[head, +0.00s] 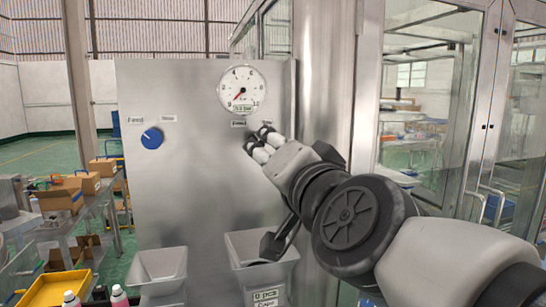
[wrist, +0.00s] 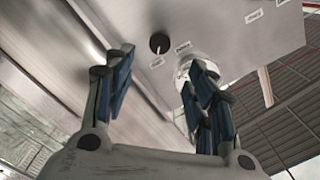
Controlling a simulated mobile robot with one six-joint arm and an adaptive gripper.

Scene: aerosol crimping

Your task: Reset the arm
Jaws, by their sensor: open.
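My gripper (head: 262,141) is in front of the upright metal panel (head: 190,200), just below the round dial gauge (head: 242,89). In the wrist view my gripper (wrist: 160,62) has its two blue-padded fingers spread apart with nothing between them. A black round knob (wrist: 159,43) on the panel shows beyond the gap between the fingertips; I cannot tell the exact distance. In the head view this knob is mostly hidden by my gripper. The gauge (wrist: 184,70) is partly covered by the right finger in the wrist view.
A blue knob (head: 152,138) is at the panel's left. Two hoppers (head: 158,268) (head: 262,255) stick out low on the panel. A glass-doored metal enclosure (head: 430,100) stands right. Cartons (head: 62,195), a yellow tray (head: 58,286) and pink-bodied cans (head: 119,297) are at lower left.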

